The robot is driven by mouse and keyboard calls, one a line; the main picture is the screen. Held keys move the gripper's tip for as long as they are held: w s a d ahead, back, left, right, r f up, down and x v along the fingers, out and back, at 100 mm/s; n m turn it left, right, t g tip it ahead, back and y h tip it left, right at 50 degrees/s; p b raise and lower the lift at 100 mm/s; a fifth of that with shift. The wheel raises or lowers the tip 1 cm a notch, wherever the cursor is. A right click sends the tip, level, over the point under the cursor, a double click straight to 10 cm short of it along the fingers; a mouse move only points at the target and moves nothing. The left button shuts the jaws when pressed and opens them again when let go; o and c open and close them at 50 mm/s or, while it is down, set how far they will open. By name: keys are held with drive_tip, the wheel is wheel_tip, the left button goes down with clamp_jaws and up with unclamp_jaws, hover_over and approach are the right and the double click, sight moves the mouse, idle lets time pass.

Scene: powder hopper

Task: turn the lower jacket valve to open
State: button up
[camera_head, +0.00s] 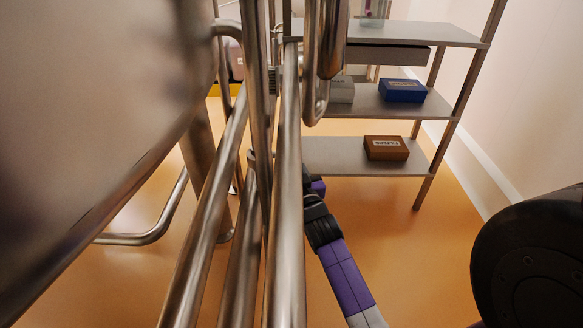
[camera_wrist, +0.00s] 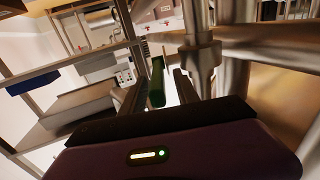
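A green valve handle (camera_wrist: 157,83) shows in the wrist view, beside a steel pipe fitting (camera_wrist: 201,60). I take it as the lower jacket valve's handle. My gripper (camera_wrist: 158,92) is open, with one dark finger on each side of the handle and a visible gap to each. I cannot tell how deep the handle sits between the fingertips. In the head view my purple arm reaches up behind the steel pipes (camera_head: 289,210); the pipes hide my fingers, and the handle does not show there.
Steel pipes run close on the left of my arm, beside a large steel vessel (camera_head: 80,100). A shelf unit (camera_head: 320,157) stands behind, with a blue box (camera_head: 402,91) and a brown box (camera_head: 386,148).

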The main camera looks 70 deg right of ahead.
clamp_jaws()
idle(1.2)
